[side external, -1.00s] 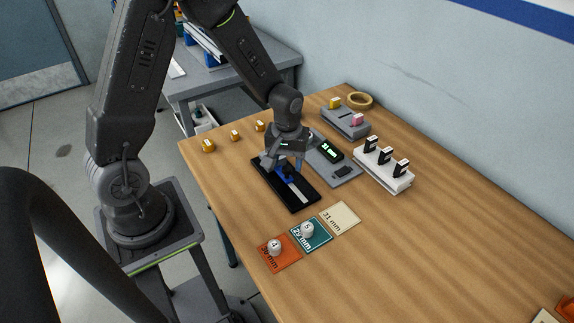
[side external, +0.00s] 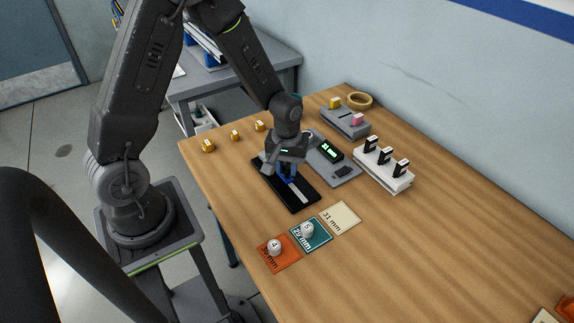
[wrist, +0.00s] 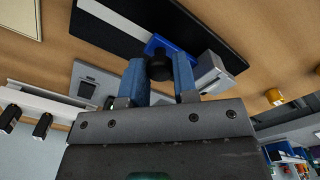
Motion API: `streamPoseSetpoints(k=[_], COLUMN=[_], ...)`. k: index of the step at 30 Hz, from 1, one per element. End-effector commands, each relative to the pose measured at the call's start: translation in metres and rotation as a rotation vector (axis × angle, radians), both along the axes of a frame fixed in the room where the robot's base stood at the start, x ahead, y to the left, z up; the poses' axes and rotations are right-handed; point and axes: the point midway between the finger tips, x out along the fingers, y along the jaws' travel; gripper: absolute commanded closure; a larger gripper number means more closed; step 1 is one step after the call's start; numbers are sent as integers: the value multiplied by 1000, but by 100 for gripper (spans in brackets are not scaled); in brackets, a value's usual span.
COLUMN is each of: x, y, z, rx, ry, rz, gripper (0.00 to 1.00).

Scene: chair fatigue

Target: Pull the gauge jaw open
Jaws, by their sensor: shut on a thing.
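The gauge has a long black base (side external: 304,195) with a pale strip along it, lying on the wooden table. Its blue jaw (wrist: 160,42) carries a round black knob (wrist: 160,68). My gripper (wrist: 158,72) is shut on this knob, with one blue finger on each side. In the side view my gripper (side external: 285,172) points down over the gauge and hides part of the jaw and the knob. A grey block (wrist: 211,74) sits on the base beside the jaw in the wrist view. The display (side external: 332,151) behind the gauge appears to read 31 mm.
Orange (side external: 280,263), teal (side external: 325,241) and cream (side external: 347,215) cards lie in front of the gauge. White numbered pieces stand on the orange and teal ones. A white rack (side external: 385,177) holds black pieces at the right. Yellow-orange pieces (side external: 235,135) stand behind left.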

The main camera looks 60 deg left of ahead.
Motion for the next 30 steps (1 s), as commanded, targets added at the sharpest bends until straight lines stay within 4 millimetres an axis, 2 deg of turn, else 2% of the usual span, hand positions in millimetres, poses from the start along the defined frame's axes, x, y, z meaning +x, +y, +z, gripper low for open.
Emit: streamPoseSetpoints(k=[8,17,26,27,30], x=[0,1,1,1,1], y=[-1,-37,-41,-41,-41], z=[0,0,0,0,0], rx=[0,1,0,-1,-1], ry=[-1,-2,-3,-2,-2], rz=[0,-2,1,2,1], gripper=[100,100,100,71,62])
